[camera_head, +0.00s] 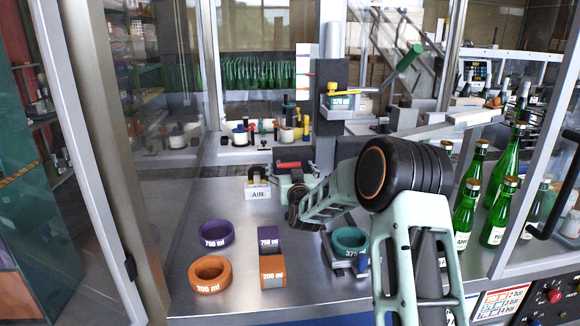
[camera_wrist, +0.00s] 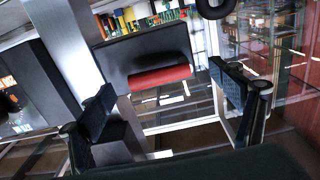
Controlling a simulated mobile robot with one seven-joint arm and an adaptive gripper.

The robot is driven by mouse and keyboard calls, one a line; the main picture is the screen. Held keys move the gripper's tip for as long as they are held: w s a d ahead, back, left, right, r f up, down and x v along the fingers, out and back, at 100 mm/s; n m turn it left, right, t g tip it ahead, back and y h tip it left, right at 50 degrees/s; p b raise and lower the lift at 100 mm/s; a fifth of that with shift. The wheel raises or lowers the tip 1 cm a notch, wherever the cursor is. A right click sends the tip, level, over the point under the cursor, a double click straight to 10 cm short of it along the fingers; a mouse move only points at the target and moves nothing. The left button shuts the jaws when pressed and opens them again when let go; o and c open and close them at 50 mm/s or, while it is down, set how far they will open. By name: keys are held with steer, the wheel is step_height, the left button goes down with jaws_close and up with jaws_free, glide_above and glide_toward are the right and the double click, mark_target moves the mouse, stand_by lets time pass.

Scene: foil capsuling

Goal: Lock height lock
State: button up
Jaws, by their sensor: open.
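No label marks the height lock, so I cannot tell for certain which part it is. A dark vertical column (camera_head: 326,130) stands at the back of the bench with a yellow lever (camera_head: 318,91) and a green-ended handle (camera_head: 408,57). A red bar (camera_head: 289,165) shows low beside the column, behind my wrist. My gripper is mostly hidden by my wrist in the head view. In the wrist view my gripper (camera_wrist: 168,105) is open, its two dark fingers wide apart and empty. A red part (camera_wrist: 160,77) on a dark block shows beyond and between the fingers, apart from them.
An AIR-labelled block (camera_head: 258,190) stands left of my wrist. Purple (camera_head: 215,233) and orange (camera_head: 210,274) rings lie at the front left; a teal ring (camera_head: 349,240) sits beside my arm. Green bottles (camera_head: 465,212) stand at the right. Glass panels and metal posts bound the bench.

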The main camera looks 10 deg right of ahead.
steer(key=shift+w, duration=0.25)
steer(key=shift+c, duration=0.7)
steer(key=c, duration=1.6)
